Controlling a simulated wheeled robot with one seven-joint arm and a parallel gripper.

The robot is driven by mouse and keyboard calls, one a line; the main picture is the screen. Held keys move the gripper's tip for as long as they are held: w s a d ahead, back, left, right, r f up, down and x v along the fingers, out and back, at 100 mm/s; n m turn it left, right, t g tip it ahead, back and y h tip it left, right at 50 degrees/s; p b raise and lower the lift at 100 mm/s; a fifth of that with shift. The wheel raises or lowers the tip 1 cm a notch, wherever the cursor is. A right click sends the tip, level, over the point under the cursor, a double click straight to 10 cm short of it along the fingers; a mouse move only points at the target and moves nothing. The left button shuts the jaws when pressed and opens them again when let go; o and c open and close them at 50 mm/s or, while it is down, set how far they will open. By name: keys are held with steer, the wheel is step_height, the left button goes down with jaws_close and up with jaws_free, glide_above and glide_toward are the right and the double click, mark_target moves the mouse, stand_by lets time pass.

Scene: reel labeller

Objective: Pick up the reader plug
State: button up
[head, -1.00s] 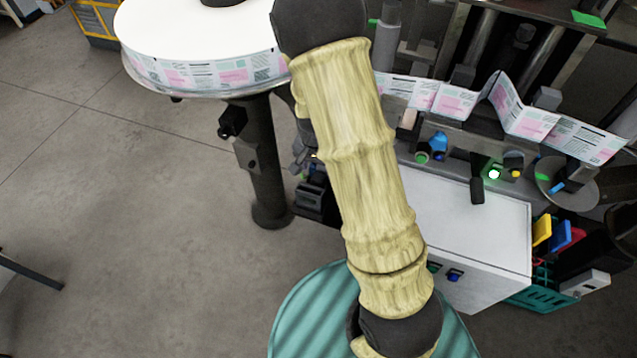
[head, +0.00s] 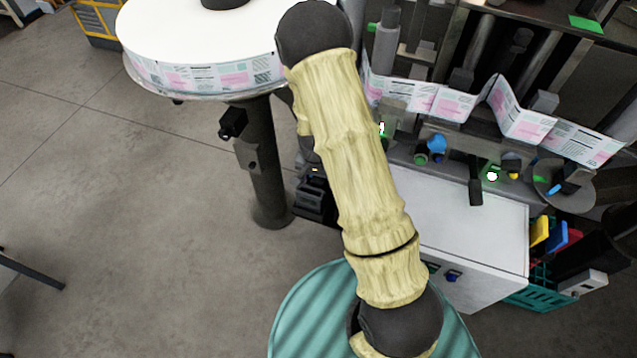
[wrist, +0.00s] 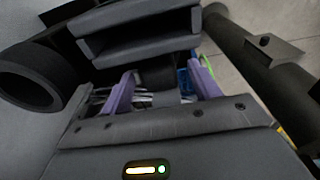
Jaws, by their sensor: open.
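My gripper (wrist: 163,72) shows in the wrist view as two purple fingers standing apart, so it is open. A dark piece (wrist: 158,74) shows between and beyond the fingers. I cannot tell whether it is the reader plug or whether the fingers touch it. No plug can be made out for certain in either view. In the head view my arm's pale covered links cross the middle, and my gripper cannot be made out there.
A dark slotted block (wrist: 140,32) lies just beyond the fingers. In the head view a small dark box (head: 312,194) stands beside the round table's post (head: 262,165). The labeller's white cabinet (head: 470,235) is to the right. Open floor lies left.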

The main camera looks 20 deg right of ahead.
mark_target(319, 179)
steer(key=shift+f, duration=0.35)
steer(key=c, duration=1.1)
steer(key=shift+r, duration=0.1)
step_height(319, 179, up, 18)
steer(key=b, duration=0.1)
stand_by(0.4)
